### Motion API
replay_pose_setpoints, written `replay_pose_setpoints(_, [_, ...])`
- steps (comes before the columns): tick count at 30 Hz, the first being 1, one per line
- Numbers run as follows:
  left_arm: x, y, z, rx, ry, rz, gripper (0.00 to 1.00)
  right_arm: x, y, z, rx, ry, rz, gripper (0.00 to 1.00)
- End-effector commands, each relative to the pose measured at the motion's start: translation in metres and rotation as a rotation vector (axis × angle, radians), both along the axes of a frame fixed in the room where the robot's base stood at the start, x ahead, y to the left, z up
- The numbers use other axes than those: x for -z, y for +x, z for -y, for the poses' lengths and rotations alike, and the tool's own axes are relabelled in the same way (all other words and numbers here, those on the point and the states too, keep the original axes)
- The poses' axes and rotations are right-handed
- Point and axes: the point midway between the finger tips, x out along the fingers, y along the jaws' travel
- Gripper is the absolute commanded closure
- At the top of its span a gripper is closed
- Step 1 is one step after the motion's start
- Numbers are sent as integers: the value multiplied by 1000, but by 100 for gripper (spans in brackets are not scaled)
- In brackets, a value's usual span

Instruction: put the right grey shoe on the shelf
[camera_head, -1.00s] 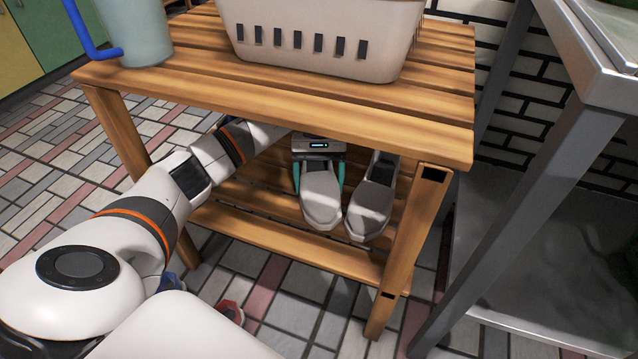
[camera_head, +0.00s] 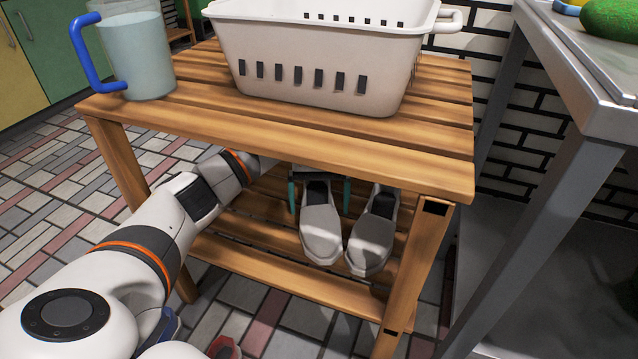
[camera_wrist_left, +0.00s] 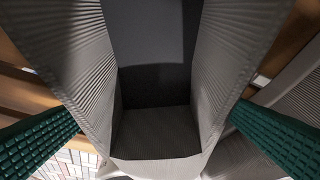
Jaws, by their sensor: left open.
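Two grey shoes stand side by side on the lower slatted shelf (camera_head: 262,263) of the wooden table, toes toward me. One grey shoe (camera_head: 321,232) is at picture left, the other (camera_head: 372,240) at picture right. My left gripper (camera_head: 319,195) reaches in under the tabletop. Its green fingers are open, one on each side of the picture-left shoe near its heel, with gaps visible. In the left wrist view, that shoe's opening (camera_wrist_left: 155,90) fills the middle between the green fingers. The gripper's body is hidden by the tabletop. My right gripper is not in view.
A white basket (camera_head: 310,50) and a pitcher with a blue handle (camera_head: 138,60) stand on the tabletop (camera_head: 230,118). The front right leg (camera_head: 408,275) is close to the shoes. A metal table (camera_head: 540,160) stands at right. A red object (camera_head: 225,347) is on the floor.

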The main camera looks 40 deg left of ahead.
Motion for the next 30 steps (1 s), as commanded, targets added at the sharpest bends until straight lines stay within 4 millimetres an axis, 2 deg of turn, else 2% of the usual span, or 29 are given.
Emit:
replay_pose_setpoints(2, [3,12,-7,-4,0,3,1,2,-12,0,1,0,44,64])
replay_pose_setpoints(15, [2,55,-37,-3,0,2,1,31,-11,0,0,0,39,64])
replay_pose_setpoints(30, [2,78,-52,-1,-2,1,1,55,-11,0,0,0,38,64])
